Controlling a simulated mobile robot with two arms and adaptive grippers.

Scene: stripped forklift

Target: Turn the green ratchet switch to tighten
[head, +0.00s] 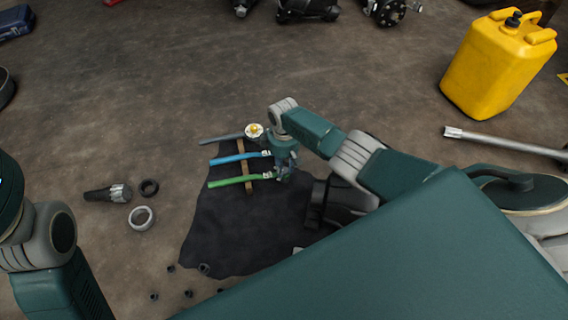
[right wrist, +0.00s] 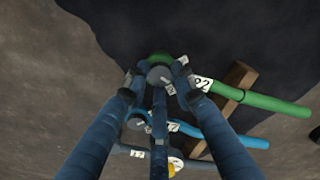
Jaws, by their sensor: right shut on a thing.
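The green ratchet (head: 232,181) lies on a black cloth (head: 215,235), its handle across a wooden strip. It also shows in the right wrist view (right wrist: 262,101), with a white label reading "2" near its head. My right gripper (head: 283,174) is over the head end of the green ratchet. In the right wrist view its fingers (right wrist: 159,76) close around the grey round switch on the ratchet head and partly hide it. Which way the switch is turned cannot be told. My left gripper is out of view; only part of the left arm shows.
A blue ratchet (head: 238,158) and a grey ratchet (head: 222,138) lie beside the green one, on the wooden strip (head: 242,165). A dark socket tool (head: 108,193) and rings lie left. A yellow canister (head: 495,65) and a metal bar (head: 500,142) are right.

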